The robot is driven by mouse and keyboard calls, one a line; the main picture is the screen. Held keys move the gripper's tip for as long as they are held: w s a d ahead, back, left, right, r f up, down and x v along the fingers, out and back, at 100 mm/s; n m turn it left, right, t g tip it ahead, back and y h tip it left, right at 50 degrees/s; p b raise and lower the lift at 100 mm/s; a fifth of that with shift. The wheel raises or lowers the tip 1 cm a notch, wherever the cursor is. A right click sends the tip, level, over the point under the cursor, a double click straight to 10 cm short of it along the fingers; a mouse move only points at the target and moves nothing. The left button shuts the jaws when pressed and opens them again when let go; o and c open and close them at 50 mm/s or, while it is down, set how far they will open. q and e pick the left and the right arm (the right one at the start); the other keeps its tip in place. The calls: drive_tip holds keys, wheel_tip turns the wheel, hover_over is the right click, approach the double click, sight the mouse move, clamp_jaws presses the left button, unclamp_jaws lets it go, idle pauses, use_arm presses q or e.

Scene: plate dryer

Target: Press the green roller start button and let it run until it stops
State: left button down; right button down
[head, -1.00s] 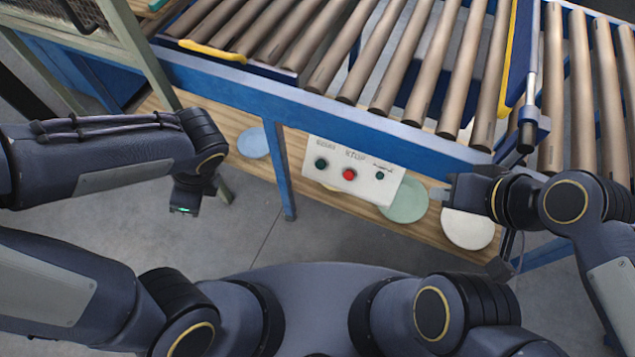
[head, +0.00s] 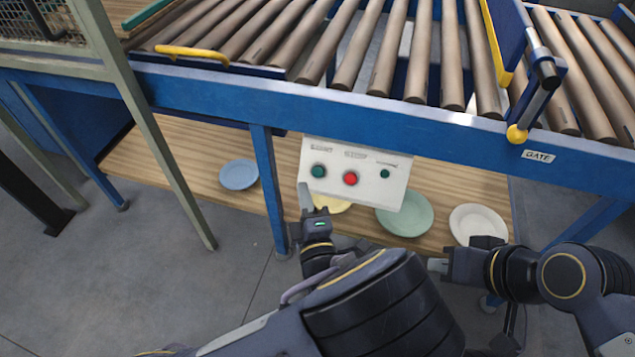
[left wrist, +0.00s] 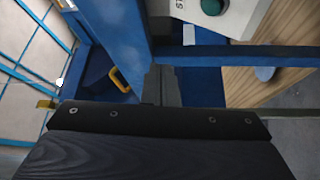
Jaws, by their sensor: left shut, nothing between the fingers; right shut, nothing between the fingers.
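A white control panel (head: 338,160) hangs below the blue conveyor frame. It carries a green button (head: 318,171) at its left, a red button (head: 351,178) in the middle and a small dark green button or lamp (head: 385,174) at its right. My left gripper (head: 304,186) is shut and empty, its tip just below and left of the green button, apparently apart from it. The left wrist view shows the shut fingers (left wrist: 161,82), with the green button (left wrist: 212,6) at the top edge, up and right of them. My right gripper (head: 440,266) is shut and empty, below the lower shelf.
Rollers (head: 385,60) run above the blue frame (head: 250,88). A gate with a yellow knob (head: 516,134) stands at the right. Blue (head: 238,175), green (head: 404,213) and white (head: 478,222) plates lie on the wooden shelf (head: 180,150). A blue leg (head: 270,190) stands left of the panel.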

sight(318, 171)
use_arm(q)
drive_tip(key=shift+d+f, duration=0.1)
drive_tip(key=shift+d, duration=0.05)
drive_tip(key=shift+w+d+f+b, duration=0.4)
drive_tip(key=shift+w+f+b, duration=0.35)
drive_tip(key=shift+w, duration=0.45)
drive_tip(key=shift+w+d+f+b, duration=0.35)
drive_tip(key=shift+w+f+b, duration=0.35)
drive_tip(key=shift+w, duration=0.55)
drive_tip(key=shift+w+d+f+b, duration=0.4)
drive_tip(key=shift+w+f+b, duration=0.35)
drive_tip(key=shift+w, duration=0.45)
drive_tip(key=shift+w+d+p, duration=0.1)
drive_tip(key=shift+w+p, duration=0.2)
drive_tip(key=shift+p, duration=0.05)
drive_tip(key=shift+f, duration=0.15)
